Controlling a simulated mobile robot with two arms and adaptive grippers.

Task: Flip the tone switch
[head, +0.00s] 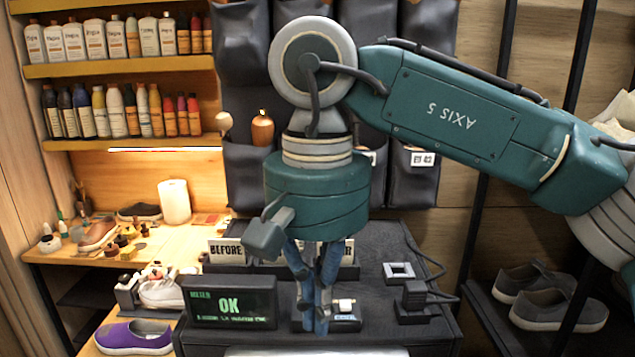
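A small dark switch box (352,323) sits on the black worktop, with a pale, lit-looking cap (345,304) on top and a blue label on its front. I take it for the tone switch, but its lettering is too small to read. My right gripper (315,326) points straight down at the box, its blue fingers close together with nothing seen between them. The fingers cover the left and middle of the box, and I cannot tell whether they touch it. The cap shows just right of the fingertips. My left gripper is not in view.
A meter display (230,303) reading OK stands left of the fingers. A BEFORE card (228,250) stands behind. A square white-framed piece (399,271) and a dark cabled device (415,299) lie right. A purple shoe (134,337) is at lower left.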

